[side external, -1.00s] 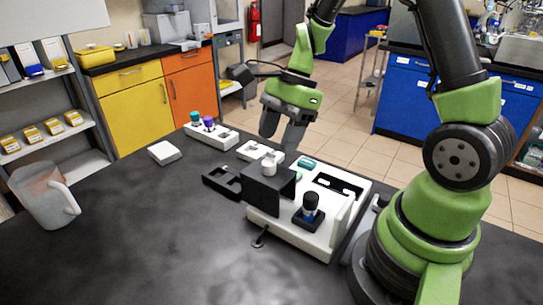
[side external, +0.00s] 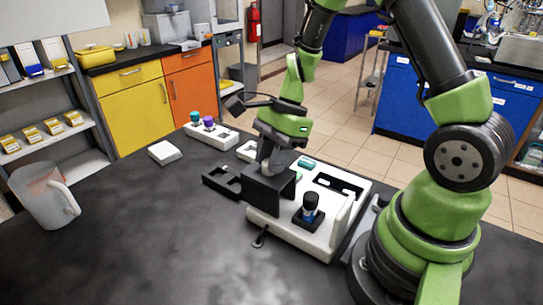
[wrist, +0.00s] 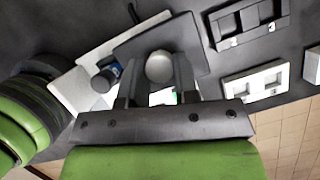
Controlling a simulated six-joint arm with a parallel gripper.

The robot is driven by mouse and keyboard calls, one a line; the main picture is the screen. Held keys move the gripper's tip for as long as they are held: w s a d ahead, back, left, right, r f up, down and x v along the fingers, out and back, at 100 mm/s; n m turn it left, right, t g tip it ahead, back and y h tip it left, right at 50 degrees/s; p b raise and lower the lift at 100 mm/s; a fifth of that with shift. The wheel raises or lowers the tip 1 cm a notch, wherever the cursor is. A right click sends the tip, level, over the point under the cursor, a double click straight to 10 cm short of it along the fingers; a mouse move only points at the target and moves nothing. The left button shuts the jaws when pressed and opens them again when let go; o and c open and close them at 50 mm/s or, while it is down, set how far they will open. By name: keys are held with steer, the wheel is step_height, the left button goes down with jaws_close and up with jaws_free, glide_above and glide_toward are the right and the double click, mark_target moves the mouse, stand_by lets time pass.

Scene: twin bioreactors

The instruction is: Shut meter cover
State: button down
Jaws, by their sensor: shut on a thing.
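The white device (side external: 288,232) sits on the dark bench in the side external view. A black box (side external: 268,192) stands at its left end and shows as a dark plate in the wrist view (wrist: 194,42). A pale upright panel (side external: 343,216) stands along the device's right side; I cannot tell which part is the meter cover. My gripper (side external: 271,166) is low over the black box. In the wrist view its fingers (wrist: 158,78) are on either side of a pale round knob (wrist: 160,66), shut on it. The gripper hides this knob in the side view.
A blue-and-black capped vial (side external: 310,207) stands on the device's front. A black tray (side external: 222,182) lies left of the box. A rack with teal and purple caps (side external: 211,132) is behind. A jug (side external: 45,197) stands far left. The front bench is clear.

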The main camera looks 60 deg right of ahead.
steer(key=s, duration=0.7)
steer(key=shift+s, duration=0.15)
steer(key=c, duration=0.9)
jaws_free()
steer(key=shift+o, duration=0.2)
steer(key=w+v, duration=0.1)
steer(key=v, duration=0.9)
steer(key=shift+s, duration=0.45)
